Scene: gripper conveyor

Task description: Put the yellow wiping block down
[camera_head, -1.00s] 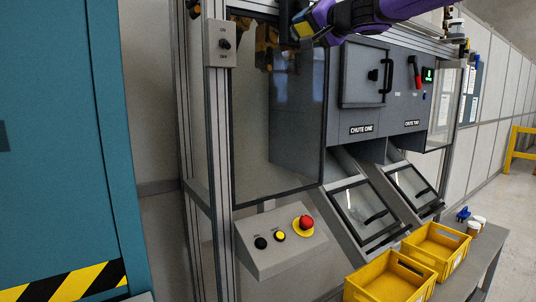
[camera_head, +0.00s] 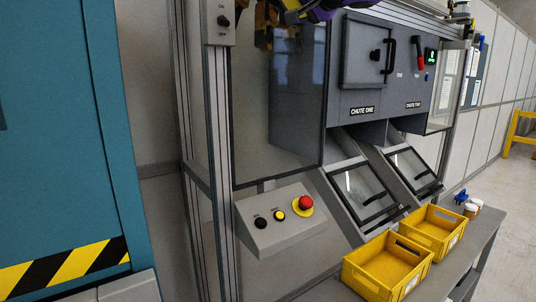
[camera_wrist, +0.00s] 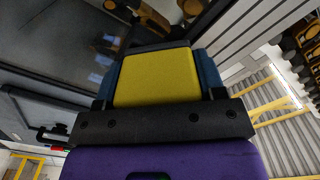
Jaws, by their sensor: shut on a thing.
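The yellow wiping block (camera_wrist: 156,77) fills the middle of the wrist view, with a dark edge along its far side. My gripper (camera_wrist: 158,75) is shut on it, with one blue-grey finger on each side. In the head view only a small part of my gripper (camera_head: 300,14) shows at the top edge, in front of the glass panel. The block cannot be made out clearly there. Nothing shows directly under the block as a support.
A machine with a glass panel (camera_head: 250,110) and a grey door (camera_head: 365,52) stands ahead. Below are a button box (camera_head: 275,222), two chutes and two yellow crates (camera_head: 388,266) (camera_head: 433,228) on a grey bench (camera_head: 477,245). A teal cabinet (camera_head: 60,150) stands at left.

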